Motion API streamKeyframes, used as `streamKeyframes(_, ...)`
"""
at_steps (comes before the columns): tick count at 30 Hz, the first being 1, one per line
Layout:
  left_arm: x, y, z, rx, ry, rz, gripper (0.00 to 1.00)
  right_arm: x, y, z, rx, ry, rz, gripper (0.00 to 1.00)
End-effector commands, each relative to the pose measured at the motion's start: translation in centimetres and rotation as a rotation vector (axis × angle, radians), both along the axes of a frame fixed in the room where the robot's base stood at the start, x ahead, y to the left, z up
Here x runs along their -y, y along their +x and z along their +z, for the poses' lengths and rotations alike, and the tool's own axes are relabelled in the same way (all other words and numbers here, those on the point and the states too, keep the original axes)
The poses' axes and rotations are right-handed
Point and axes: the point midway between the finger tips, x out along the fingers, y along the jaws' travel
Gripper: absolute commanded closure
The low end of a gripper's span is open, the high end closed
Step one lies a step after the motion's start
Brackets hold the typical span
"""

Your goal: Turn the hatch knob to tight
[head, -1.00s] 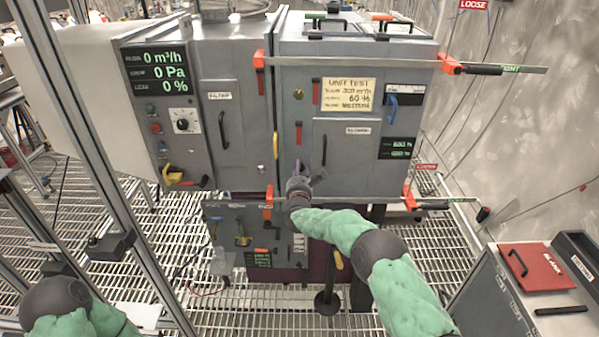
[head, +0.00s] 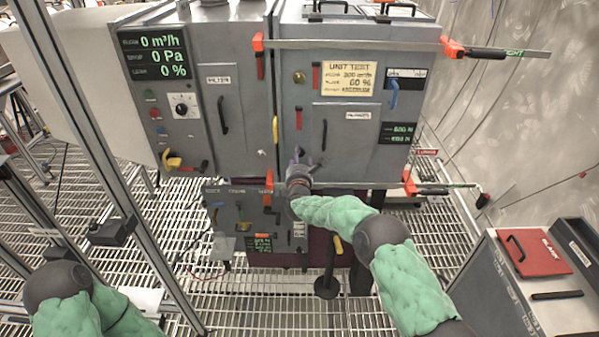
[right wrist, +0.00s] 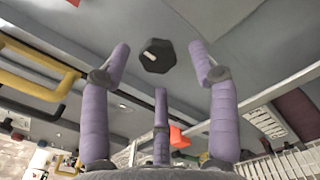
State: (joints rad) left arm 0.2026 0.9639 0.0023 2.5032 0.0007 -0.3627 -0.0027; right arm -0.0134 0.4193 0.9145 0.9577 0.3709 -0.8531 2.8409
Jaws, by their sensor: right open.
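The hatch knob (right wrist: 157,55) is a dark faceted knob with a white mark, on a grey panel in the right wrist view. My right gripper (right wrist: 160,72) has purple fingers spread wide around the knob's sides, apart from it. In the head view my right gripper (head: 298,162) is at the lower front of the grey cabinet (head: 345,165), below its small door, and hides the knob. My left arm shows at the lower left; its gripper is out of view.
Long bars with orange brackets (head: 452,47) cross the cabinet front. A lower panel (head: 232,215) sits below. A yellow pipe handle (right wrist: 38,92) is left of the fingers in the wrist view. A side cabinet with a red plate (head: 538,252) stands at right.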

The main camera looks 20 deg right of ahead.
Motion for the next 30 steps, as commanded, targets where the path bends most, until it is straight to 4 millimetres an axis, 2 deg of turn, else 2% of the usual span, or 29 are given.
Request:
streamKeyframes(18,0.0,0.0,0.0,0.000,0.000,0.000,0.60,-2.5,-8.9,0.0,0.000,0.001,-0.001,0.39)
streamKeyframes(24,0.0,0.0,0.0,0.000,0.000,0.000,0.60,-2.9,-10.2,0.0,0.000,0.001,-0.001,0.39)
streamKeyframes(30,0.0,0.0,0.0,0.000,0.000,0.000,0.60,-2.9,-10.4,0.0,0.000,0.001,-0.001,0.39)
